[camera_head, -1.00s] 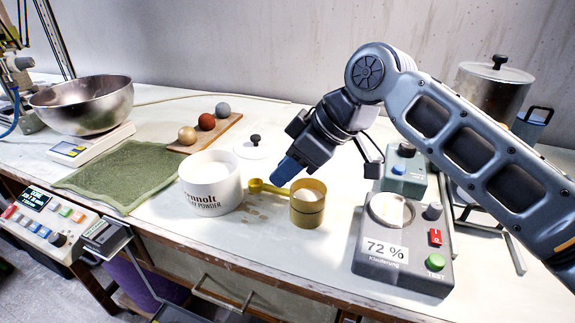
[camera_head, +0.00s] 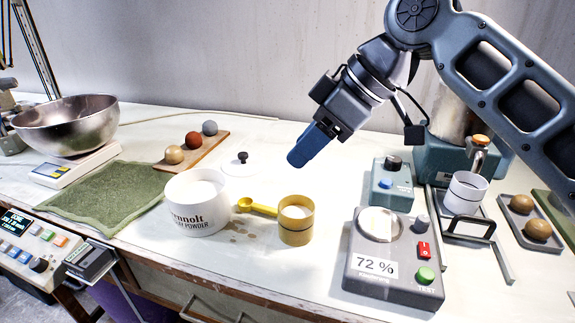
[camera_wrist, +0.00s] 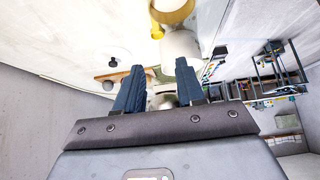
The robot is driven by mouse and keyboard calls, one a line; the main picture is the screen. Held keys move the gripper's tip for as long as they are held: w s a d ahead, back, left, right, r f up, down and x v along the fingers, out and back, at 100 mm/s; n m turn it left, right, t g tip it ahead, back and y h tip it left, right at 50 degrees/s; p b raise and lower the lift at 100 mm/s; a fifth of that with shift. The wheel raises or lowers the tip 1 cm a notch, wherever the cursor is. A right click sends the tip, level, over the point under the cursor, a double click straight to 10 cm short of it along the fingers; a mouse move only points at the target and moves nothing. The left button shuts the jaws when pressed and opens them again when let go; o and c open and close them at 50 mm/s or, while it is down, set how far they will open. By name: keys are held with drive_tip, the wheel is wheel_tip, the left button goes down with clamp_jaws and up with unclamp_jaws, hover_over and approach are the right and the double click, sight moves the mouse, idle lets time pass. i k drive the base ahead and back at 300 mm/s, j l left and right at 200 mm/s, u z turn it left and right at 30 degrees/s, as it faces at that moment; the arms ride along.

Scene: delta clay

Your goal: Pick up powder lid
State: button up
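The powder lid (camera_head: 238,167) is a white disc with a black knob, lying on the table behind the white powder tub (camera_head: 197,215). The tub is uncovered and shows white powder. In the wrist view the lid's dark knob (camera_wrist: 113,61) shows at the upper left, beyond the fingers; its white disc blends with the table. My gripper (camera_head: 298,158) is above the table, right of the lid and apart from it. In the wrist view my gripper (camera_wrist: 160,75) has its two blue fingers spread with nothing between them.
A yellow cup (camera_head: 296,230) and a yellow scoop (camera_head: 257,207) stand right of the tub. A wooden board (camera_head: 200,148) with several balls lies left of the lid. A grey tester (camera_head: 395,262) is at right. Bare table lies between lid and gripper.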

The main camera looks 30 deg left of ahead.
sight(243, 164)
drive_tip(key=u, duration=1.3)
